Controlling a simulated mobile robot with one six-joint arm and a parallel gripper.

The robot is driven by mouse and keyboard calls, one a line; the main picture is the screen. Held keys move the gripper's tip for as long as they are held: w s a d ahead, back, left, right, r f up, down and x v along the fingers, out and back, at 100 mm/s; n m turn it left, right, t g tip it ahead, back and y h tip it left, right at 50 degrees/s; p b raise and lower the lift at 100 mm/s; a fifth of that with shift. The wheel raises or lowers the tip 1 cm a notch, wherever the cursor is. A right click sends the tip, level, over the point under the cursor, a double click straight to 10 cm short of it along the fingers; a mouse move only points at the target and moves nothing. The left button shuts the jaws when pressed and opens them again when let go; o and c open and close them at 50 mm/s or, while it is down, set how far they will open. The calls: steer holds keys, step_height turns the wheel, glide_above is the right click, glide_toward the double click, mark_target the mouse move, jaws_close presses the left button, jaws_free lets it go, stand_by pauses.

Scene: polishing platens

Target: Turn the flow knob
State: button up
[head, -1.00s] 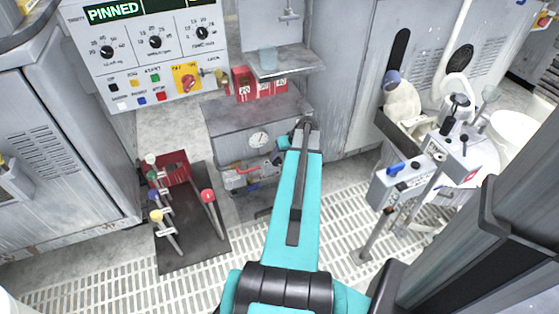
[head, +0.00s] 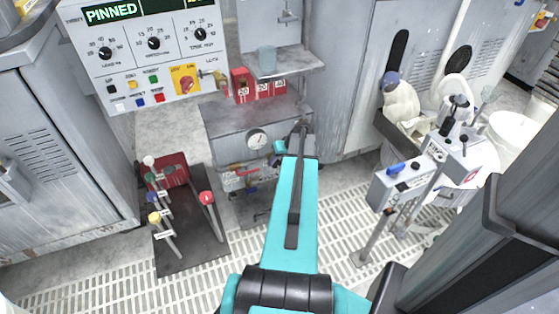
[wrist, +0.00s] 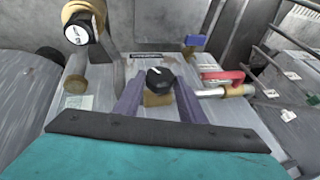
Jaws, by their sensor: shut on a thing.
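The flow knob (wrist: 159,79) is in the middle of the wrist view. It is a black round knob with a white pointer line, above a brass-coloured base. My gripper (wrist: 158,92) has its two dark purple fingers on either side of it and is shut on the knob. The far faces of the knob and the exact contact are hard to see. In the head view my teal arm reaches toward the low grey cabinet (head: 232,125), and the knob and fingertips are hidden there.
In the wrist view, a red-handled valve (wrist: 223,77) on a pipe lies close right of the fingers. A blue-handled fitting (wrist: 194,41) is behind, and a gauge on a brass fitting (wrist: 80,29) is at upper left. A shelf (head: 282,64) overhangs the cabinet.

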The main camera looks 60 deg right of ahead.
steer(key=shift+s+d, duration=0.2)
steer(key=shift+s+d+f+m+t+y+p, duration=0.1)
steer(key=shift+s+d+m+t+y+p, duration=0.1)
steer(key=shift+t+y+p, duration=0.3)
steer(key=shift+s+d+f+m+t+y+p, duration=0.1)
steer(key=shift+m+t+y+p, duration=0.1)
steer(key=shift+t+y+p, duration=0.25)
steer(key=shift+s+f+m+t+y+p, duration=0.15)
steer(key=shift+t+y+p, duration=0.15)
steer(key=shift+t+y, duration=0.25)
steer(key=shift+w+f+m+t+y+p, duration=0.15)
steer(key=shift+t+y+p, duration=0.2)
steer(key=shift+y, duration=0.25)
steer(key=shift+s+a+r, duration=0.1)
steer(key=o, duration=1)
steer(key=shift+o, duration=0.2)
steer(key=shift+r, duration=0.2)
